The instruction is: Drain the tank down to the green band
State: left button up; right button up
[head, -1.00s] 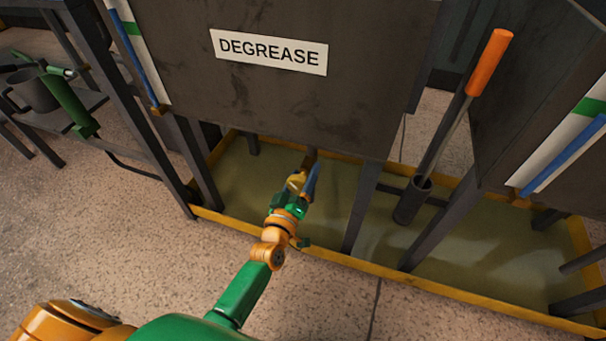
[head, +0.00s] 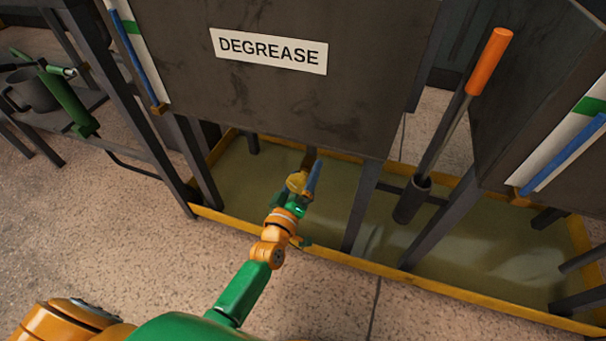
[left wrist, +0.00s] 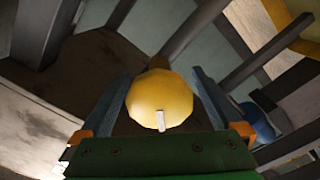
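The grey tank labelled DEGREASE (head: 350,110) stands on legs at the top of the head view. Its gauge at the left edge has a blue column (head: 140,62) that reaches up past the green band (head: 131,28). A round yellow knob (head: 297,182) sits below the tank's underside; in the left wrist view the yellow knob (left wrist: 160,98) has a small white mark. My left gripper (head: 306,185) has one blue finger on each side of the knob, and they appear to press on it. No stream of liquid is visible. My right gripper is out of view.
A yellow-rimmed catch tray (head: 380,268) lies below the tanks. A second tank (head: 535,100) with its own gauge stands at right. An orange-handled tool (head: 490,62) stands in a dark holder between them. A bench with a jug (head: 33,90) is at left.

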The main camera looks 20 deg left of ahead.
aim_at(297, 188)
pick_arm(q)
jog(key=shift+s, duration=0.35)
jog(key=s+p, duration=0.2)
jog(key=s, duration=0.4)
jog(key=shift+a+r, duration=0.1)
jog(key=shift+s, duration=0.2)
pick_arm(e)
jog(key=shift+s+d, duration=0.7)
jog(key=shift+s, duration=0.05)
pick_arm(q)
jog(key=shift+f, duration=0.2)
